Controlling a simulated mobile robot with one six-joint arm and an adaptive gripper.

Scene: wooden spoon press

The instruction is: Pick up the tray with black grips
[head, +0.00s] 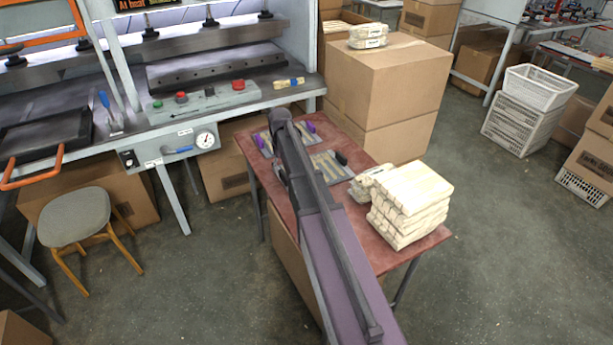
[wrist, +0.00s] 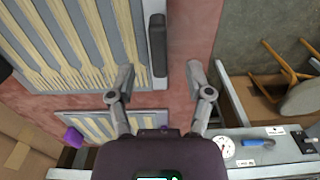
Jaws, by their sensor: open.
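The tray with black grips (wrist: 88,35) is grey and holds pale wooden spoons in rows. One black grip (wrist: 158,45) stands at its edge in the wrist view. The tray also shows in the head view (head: 322,164), partly hidden by my arm, with a black grip at its right end. My gripper (wrist: 160,84) is open and empty. Its two fingers are spread, and the black grip appears just beyond the gap between them. Whether they touch it cannot be told. In the head view my arm hides the fingers.
A similar tray with purple grips (head: 310,127) lies beside it on the red table (head: 375,238). Bundled wooden pieces (head: 410,200) are stacked at the table's right. The press bench (head: 215,100) stands behind, with a stool (head: 75,216) at left. Cardboard boxes (head: 385,80) stand close behind the table.

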